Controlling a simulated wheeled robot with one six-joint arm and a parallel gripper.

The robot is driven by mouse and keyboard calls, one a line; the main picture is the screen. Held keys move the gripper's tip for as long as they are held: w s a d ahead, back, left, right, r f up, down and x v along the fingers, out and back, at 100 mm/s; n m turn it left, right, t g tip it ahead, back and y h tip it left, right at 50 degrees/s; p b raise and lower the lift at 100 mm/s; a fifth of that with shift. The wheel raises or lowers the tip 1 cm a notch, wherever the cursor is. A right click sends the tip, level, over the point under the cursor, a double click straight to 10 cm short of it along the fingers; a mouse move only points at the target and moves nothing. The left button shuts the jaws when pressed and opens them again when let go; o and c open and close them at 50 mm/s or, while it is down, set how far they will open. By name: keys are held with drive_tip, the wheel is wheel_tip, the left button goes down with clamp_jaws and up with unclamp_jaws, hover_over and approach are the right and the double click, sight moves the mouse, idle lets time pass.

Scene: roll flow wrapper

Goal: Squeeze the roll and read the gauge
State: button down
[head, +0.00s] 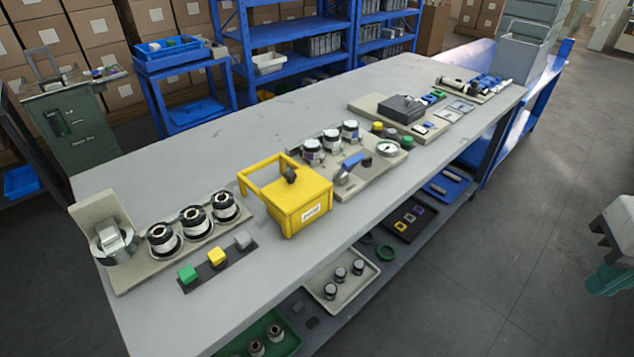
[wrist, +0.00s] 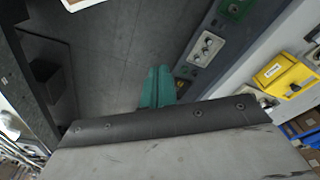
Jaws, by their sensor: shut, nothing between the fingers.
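A silver roll (head: 115,243) stands at the left end of the bench on a beige stand. Three dark rolls with white bands (head: 195,220) sit in a row beside it. Three more banded rolls (head: 331,140) sit on a beige plate at the middle. A round white-faced gauge (head: 388,147) is at the right of that plate, near a blue lever (head: 352,161); its reading is too small to tell. My gripper (wrist: 158,70) has teal fingers, shut and empty. It also shows at the right edge of the head view (head: 608,281), well away from the bench.
A yellow box (head: 300,205) with a label stands on the bench between the roll groups. Green, yellow and grey blocks (head: 216,256) lie near the front edge. A beige tray (head: 318,273) of small rolls is on the lower shelf. The floor at right is open.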

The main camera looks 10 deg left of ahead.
drive_tip(key=shift+s+a, duration=0.1)
drive_tip(key=shift+s, duration=0.1)
drive_tip(key=shift+a, duration=0.1)
drive_tip(key=w+a+f+m+g+y, duration=0.1)
drive_tip(key=w+a+f+m+y, duration=0.2)
drive_tip(key=w+a+m+y, duration=0.45)
drive_tip(key=w+a+f+m+y, duration=0.25)
drive_tip(key=w+a+y, duration=0.35)
drive_tip(key=a, duration=0.5)
drive_tip(key=w+d+f+m+t+h, duration=0.1)
drive_tip(key=w+f+m+t, duration=0.7)
drive_tip(key=w+f+m, duration=0.4)
drive_tip(key=w+m, duration=0.3)
drive_tip(key=w, duration=0.1)
drive_tip(key=shift+w+d, duration=0.2)
drive_tip(key=shift+w, duration=0.1)
drive_tip(key=shift+h, duration=0.25)
